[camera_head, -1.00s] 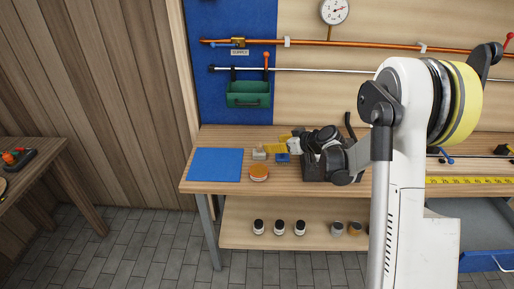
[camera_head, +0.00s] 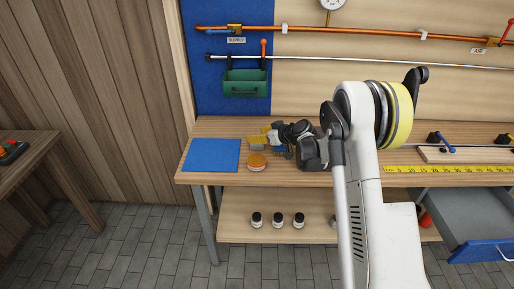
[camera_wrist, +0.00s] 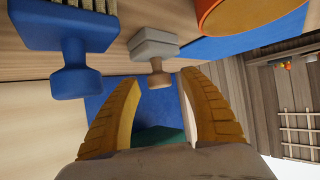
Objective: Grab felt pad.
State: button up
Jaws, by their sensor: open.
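The felt pad appears to be the pale grey-beige block with a rounded knob handle (camera_wrist: 153,46) in the wrist view. My gripper (camera_wrist: 160,78) is open, with its two yellow fingers apart. The pad's knob shows between the fingertips; I cannot tell how far it reaches between them. Nothing is held. In the head view my gripper (camera_head: 262,136) is low over the bench top near its left part, behind the orange tin. There the pad is mostly hidden by the fingers.
A blue bristle brush (camera_wrist: 70,30) is close left of the pad in the wrist view. An orange-rimmed round tin (camera_head: 257,162) stands just in front of the gripper. A blue mat (camera_head: 211,155) lies left on the workbench (camera_head: 400,179). A green bin (camera_head: 246,84) hangs behind.

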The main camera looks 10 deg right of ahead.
jog(key=shift+w+a+f, duration=0.15)
jog(key=shift+w, duration=0.1)
jog(key=shift+s, duration=0.1)
jog(key=shift+c, duration=0.6)
grip_shut()
